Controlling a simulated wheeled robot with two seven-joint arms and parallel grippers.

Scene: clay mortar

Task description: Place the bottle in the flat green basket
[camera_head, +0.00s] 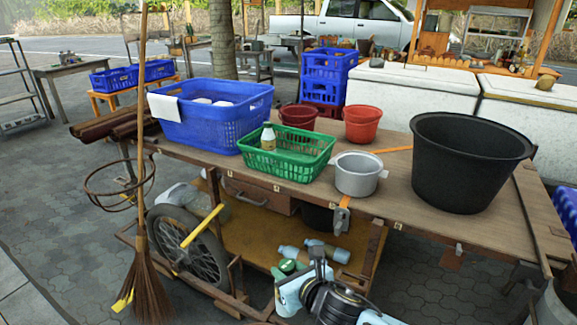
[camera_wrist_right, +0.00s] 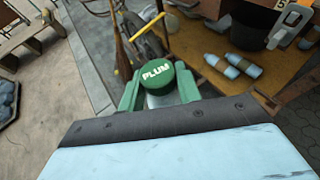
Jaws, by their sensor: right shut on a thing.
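My right gripper (camera_head: 288,268) is low in front of the cart, below the tabletop. It is shut on a bottle with a green lid (camera_wrist_right: 157,76) marked "PLUM". In the right wrist view the lid shows between the green fingers (camera_wrist_right: 159,92), and most of the bottle's body is hidden. The flat green basket (camera_head: 287,158) stands on the cart's tabletop, above and behind the gripper in the head view. A pale bottle with a white cap (camera_head: 268,138) stands in the basket. My left gripper is not in view.
A blue crate (camera_head: 215,128) stands left of the basket. The tabletop's front edge lies above the gripper. Pale blue bottles (camera_head: 327,250) lie on the lower shelf.

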